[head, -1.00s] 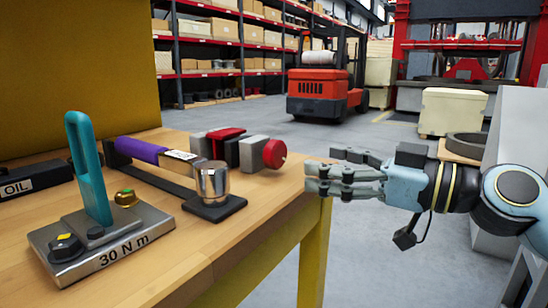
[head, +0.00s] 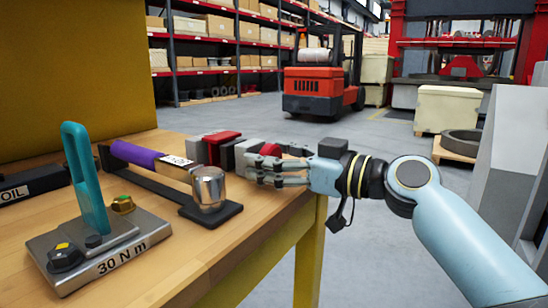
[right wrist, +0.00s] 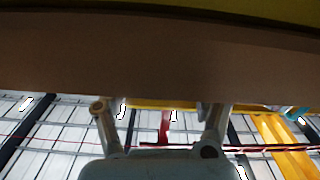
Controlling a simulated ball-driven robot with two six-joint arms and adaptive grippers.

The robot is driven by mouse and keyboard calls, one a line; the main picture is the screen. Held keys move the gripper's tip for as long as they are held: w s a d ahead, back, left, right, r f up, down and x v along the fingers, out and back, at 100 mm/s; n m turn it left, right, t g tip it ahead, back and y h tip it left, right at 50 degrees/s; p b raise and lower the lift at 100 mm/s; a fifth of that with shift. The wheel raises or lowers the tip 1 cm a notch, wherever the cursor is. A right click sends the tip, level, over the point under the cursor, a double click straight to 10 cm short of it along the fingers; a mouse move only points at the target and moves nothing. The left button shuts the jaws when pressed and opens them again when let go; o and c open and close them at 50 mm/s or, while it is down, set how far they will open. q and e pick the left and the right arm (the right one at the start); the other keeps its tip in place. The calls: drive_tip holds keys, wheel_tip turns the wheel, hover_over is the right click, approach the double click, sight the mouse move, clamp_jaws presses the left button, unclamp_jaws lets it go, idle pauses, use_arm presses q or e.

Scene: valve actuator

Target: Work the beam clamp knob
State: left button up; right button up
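The beam clamp (head: 228,146), a row of grey, red and dark blocks, lies at the far right edge of the workbench. Its round red knob (head: 270,150) faces right and is partly hidden by my right gripper (head: 262,164). That gripper is level with the knob and overlaps it in the head view; I cannot tell if they touch. In the right wrist view the two fingers of my right gripper (right wrist: 160,122) stand spread apart, with a broad brown surface above. My left gripper is not in view.
On the wooden workbench (head: 150,225) stand a 30 N m block (head: 115,262) with a teal handle (head: 86,175), a purple-handled tool (head: 138,154), a metal cylinder (head: 209,187) and an OIL-labelled item (head: 30,187). Open floor lies right of the bench.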

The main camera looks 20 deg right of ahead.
drive_tip(key=c, duration=1.1)
drive_tip(key=shift+m, duration=1)
drive_tip(key=m, duration=0.2)
drive_tip(key=shift+m, duration=0.4)
drive_tip(key=o, duration=1.2)
drive_tip(key=shift+d, duration=0.1)
drive_tip(key=shift+s+d, duration=0.1)
drive_tip(key=v, duration=1.1)
drive_tip(key=shift+s+d, duration=0.25)
